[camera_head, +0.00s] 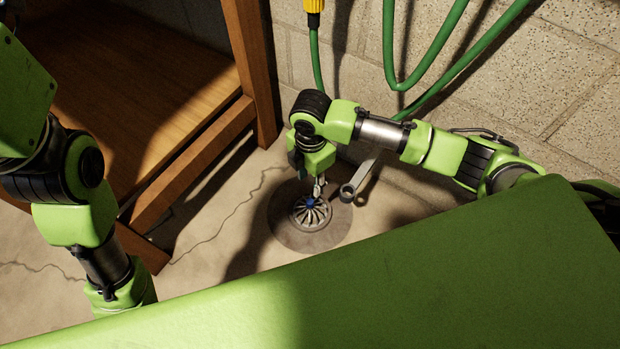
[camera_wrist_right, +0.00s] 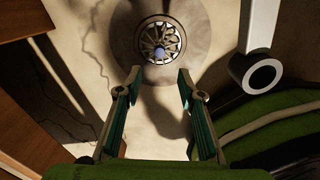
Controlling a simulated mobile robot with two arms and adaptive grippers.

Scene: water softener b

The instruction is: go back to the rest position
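My right gripper (camera_head: 318,188) hangs down from its arm over the floor, near the wall. In the right wrist view its two fingers (camera_wrist_right: 160,77) are spread apart with nothing between them. A round metal drain grate (camera_head: 311,214) lies in a darker round patch of floor close by the fingers. It also shows beyond the fingertips in the right wrist view (camera_wrist_right: 159,40), with a blue piece (camera_wrist_right: 159,53) at its middle. My left arm comes down at the left of the head view; its gripper is hidden below the picture or behind my green body.
A wooden shelf unit (camera_head: 256,70) stands at left. Green hoses (camera_head: 388,50) hang against the block wall (camera_head: 520,90). Cracked floor (camera_head: 215,235) between is clear.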

